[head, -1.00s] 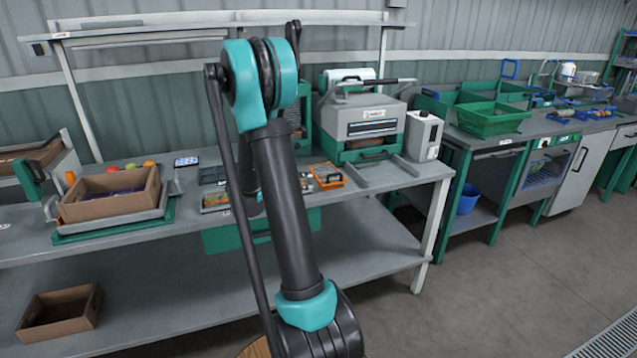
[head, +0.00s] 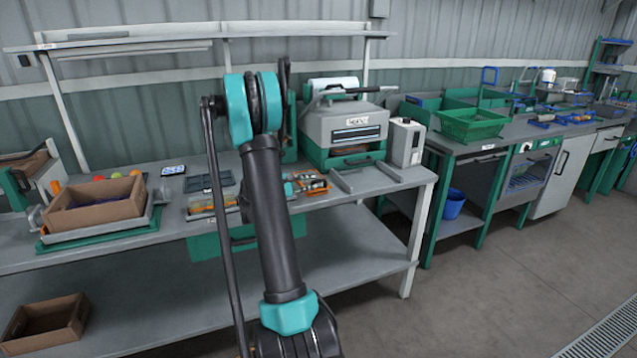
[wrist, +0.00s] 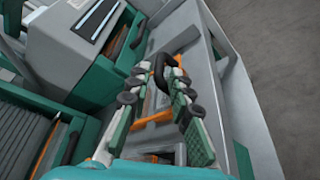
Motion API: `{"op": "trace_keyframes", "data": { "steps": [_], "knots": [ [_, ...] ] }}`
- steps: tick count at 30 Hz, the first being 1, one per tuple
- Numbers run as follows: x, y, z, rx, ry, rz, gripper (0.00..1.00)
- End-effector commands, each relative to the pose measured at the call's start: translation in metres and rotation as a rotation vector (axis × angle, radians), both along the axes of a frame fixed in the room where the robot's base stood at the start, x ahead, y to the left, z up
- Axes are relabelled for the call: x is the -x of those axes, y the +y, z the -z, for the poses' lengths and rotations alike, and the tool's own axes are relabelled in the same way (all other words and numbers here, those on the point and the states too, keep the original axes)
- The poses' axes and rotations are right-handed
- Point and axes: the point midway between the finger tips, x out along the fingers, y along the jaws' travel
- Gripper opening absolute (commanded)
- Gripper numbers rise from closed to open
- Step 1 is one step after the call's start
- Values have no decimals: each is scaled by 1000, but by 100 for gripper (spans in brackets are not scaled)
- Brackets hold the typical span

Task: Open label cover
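The label machine (head: 352,118) stands at the back of the grey bench, with a pale grey top housing, a dark display strip on its front and a green base. A bar handle and a white roll show at its top; its cover looks down. In the wrist view the grey housing (wrist: 62,48) is at upper left, apart from my gripper. My gripper (wrist: 160,135) looks open, its green-padded fingers spread with nothing held between them.
A white box (head: 405,142) stands right of the machine. An orange-edged tray (head: 308,184) lies left of it on the bench. A cardboard box (head: 98,204) sits farther left. Grey rails (head: 378,177) project in front of the machine. A green crate (head: 470,124) stands on the right-hand bench.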

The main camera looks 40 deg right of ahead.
Motion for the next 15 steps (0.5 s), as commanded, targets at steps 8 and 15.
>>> {"op": "trace_keyframes", "data": {
  "steps": [8, 15],
  "knots": [
    [-3, -40, 9, 0, -1, 2, 20],
    [-5, -49, 11, -1, -1, -1, 20]
  ]
}}
